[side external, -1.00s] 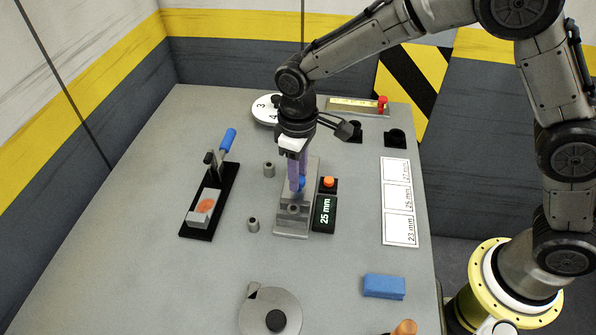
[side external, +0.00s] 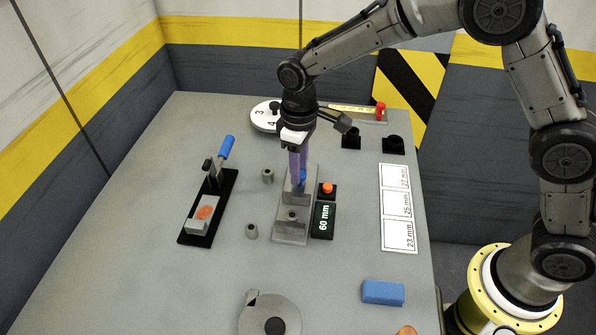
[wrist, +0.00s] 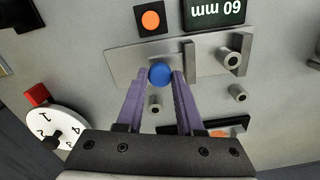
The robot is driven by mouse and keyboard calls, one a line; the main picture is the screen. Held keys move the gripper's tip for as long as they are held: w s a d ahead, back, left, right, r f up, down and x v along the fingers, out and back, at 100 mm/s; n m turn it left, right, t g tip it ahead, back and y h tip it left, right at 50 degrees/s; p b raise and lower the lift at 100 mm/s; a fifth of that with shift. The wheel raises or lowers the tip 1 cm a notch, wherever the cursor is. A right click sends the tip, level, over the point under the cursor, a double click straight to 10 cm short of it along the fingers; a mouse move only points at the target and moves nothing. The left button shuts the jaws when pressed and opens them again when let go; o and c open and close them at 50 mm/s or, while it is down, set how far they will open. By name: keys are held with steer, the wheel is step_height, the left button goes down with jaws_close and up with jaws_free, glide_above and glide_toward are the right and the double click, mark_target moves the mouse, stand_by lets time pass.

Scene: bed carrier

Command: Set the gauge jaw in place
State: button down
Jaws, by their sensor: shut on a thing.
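The gauge (side external: 290,241) is a grey metal base in mid-table with an upright jaw and a sliding gauge jaw that carries a blue knob (wrist: 160,74). My gripper (side external: 300,181) points down with its purple fingers shut on the blue knob, one finger either side. In the wrist view a grey bushing (wrist: 230,60) stands on the gauge near the end jaw (wrist: 246,54), clearly apart from the knob. The bushing also shows in the side view (side external: 292,216). The black display (side external: 323,220) beside the gauge reads 60 mm.
An orange button (side external: 328,188) sits by the display. Two loose bushings (side external: 267,176) (side external: 252,231) stand left of the gauge. A blue-handled clamp (side external: 208,215) is further left, size cards (side external: 398,208) lie right, and a blue block (side external: 383,292) and grey disc (side external: 270,315) are nearer the front.

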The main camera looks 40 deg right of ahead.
steer(key=shift+w+d+r, duration=0.1)
steer(key=shift+w+d, duration=0.05)
steer(key=shift+w, duration=0.1)
steer(key=c, duration=0.8)
jaws_free()
steer(key=shift+c, duration=0.2)
steer(key=o, duration=0.3)
step_height(320, 180, up, 14)
